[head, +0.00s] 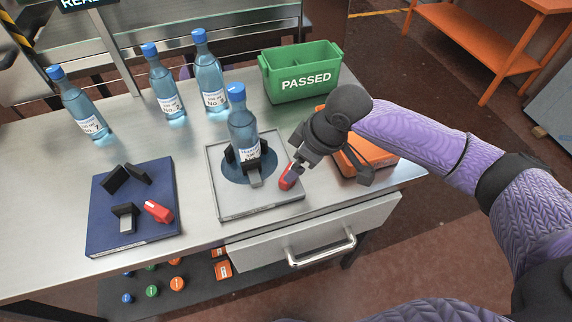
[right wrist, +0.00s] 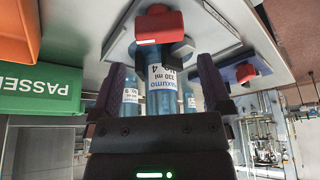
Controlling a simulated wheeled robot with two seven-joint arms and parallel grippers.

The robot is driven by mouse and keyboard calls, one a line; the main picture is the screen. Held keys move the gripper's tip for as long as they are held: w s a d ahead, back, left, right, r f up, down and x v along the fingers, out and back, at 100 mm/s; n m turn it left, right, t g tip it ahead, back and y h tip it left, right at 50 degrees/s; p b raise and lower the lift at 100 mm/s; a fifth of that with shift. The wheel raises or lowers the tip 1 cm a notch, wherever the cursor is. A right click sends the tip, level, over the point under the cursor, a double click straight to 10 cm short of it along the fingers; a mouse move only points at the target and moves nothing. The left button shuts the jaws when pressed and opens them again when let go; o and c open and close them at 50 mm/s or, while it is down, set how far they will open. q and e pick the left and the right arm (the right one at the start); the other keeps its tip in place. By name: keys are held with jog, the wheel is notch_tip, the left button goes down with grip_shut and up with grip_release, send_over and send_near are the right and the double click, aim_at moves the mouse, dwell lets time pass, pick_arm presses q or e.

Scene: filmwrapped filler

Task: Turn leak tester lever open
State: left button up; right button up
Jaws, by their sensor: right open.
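A blue-capped bottle (head: 243,135) stands upright among black clamp blocks on a grey square fixture (head: 225,205) with a dark round pad. A red lever (head: 286,180) sits at this fixture's right side; it also shows in the right wrist view (right wrist: 158,27). My right gripper (head: 322,168) is open beside the red lever, with one finger overlapping it in the head view; contact cannot be told. In the right wrist view its two fingers (right wrist: 168,85) are spread, with nothing gripped between them. A blue fixture (head: 100,225) at the left has a second red lever (head: 157,211) and no bottle. My left gripper is not in view.
Several bottles, one a leaning-looking bottle (head: 165,90), stand along the back. A green PASSED bin (head: 300,82) is at the back right. An orange tray (head: 378,155) lies under my right gripper. A drawer handle (head: 320,250) juts out at the front.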

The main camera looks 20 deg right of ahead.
jog(key=b+x, duration=0.2)
jog(key=x, duration=0.4)
jog(key=shift+w+a+f, duration=0.1)
jog(key=shift+f, duration=0.2)
jog(key=c, duration=1)
